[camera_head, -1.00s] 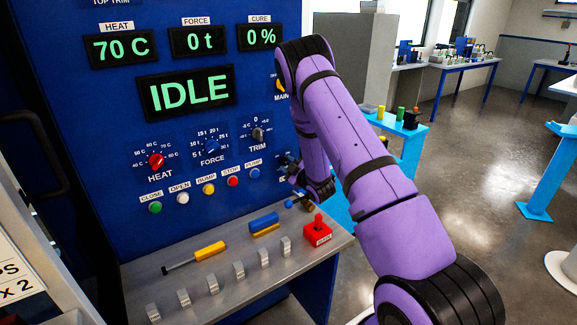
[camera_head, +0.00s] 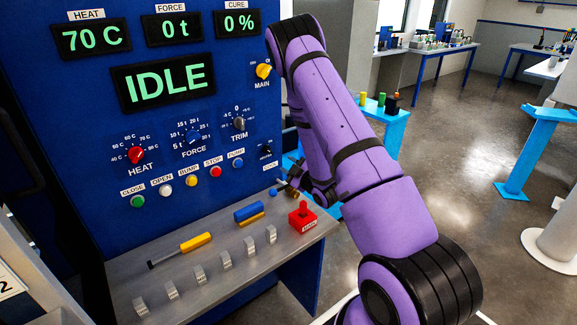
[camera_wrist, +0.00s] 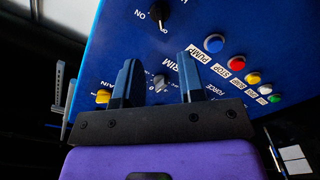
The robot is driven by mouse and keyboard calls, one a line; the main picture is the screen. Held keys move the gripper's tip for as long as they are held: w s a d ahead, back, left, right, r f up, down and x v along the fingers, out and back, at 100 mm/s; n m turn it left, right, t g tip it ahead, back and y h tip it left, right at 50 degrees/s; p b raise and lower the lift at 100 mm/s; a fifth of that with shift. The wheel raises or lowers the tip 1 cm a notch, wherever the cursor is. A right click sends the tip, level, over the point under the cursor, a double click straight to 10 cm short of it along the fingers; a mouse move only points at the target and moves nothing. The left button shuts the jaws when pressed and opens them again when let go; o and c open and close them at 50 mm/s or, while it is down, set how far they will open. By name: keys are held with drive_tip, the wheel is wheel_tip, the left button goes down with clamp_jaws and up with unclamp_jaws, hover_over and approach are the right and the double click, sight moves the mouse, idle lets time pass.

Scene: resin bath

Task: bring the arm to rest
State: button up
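My purple arm reaches up from the lower right of the head view and folds down beside the blue control panel (camera_head: 75,120). My gripper (camera_wrist: 158,60) shows its two dark blue fingers spread apart in the wrist view, with nothing between them. The TRIM knob (camera_wrist: 160,82) appears in the gap, beyond the fingers. In the head view the gripper end (camera_head: 284,190) is small and partly hidden, above the ledge at the panel's right side. The large display (camera_head: 163,82) reads IDLE, with heat 70 C, force 0 t and cure 0%.
The grey ledge (camera_head: 215,275) carries a yellow-handled tool (camera_head: 182,250), a blue and yellow block (camera_head: 249,213), a red block with a knob (camera_head: 302,217) and several metal clips. A light blue stand (camera_head: 392,135) is behind my arm. Open floor lies to the right.

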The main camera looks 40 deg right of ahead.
idle(0.3)
wheel_tip(320, 180, up, 12)
drive_tip(key=w+a+m+g+h, duration=0.2)
drive_tip(key=w+m+g, duration=0.1)
drive_tip(key=s+a+r+m+g, duration=0.1)
drive_tip(key=s+a+r+m, duration=0.15)
drive_tip(key=r, duration=0.25)
drive_tip(key=s+a+r+m+g, duration=0.1)
drive_tip(key=s+a+r+g, duration=0.15)
drive_tip(key=r, duration=0.35)
drive_tip(key=s+a+r+m+g, duration=0.1)
drive_tip(key=s+a+r+g, duration=0.1)
drive_tip(key=s, duration=0.8)
drive_tip(key=s+a+r+m+g+y, duration=0.1)
drive_tip(key=s+a+r, duration=0.3)
drive_tip(key=s, duration=0.7)
drive_tip(key=s+a+r+m+g, duration=0.1)
drive_tip(key=s+a+r+g, duration=0.2)
drive_tip(key=s, duration=0.8)
drive_tip(key=a+r, duration=0.1)
drive_tip(key=a, duration=0.1)
drive_tip(key=shift+a, duration=0.4)
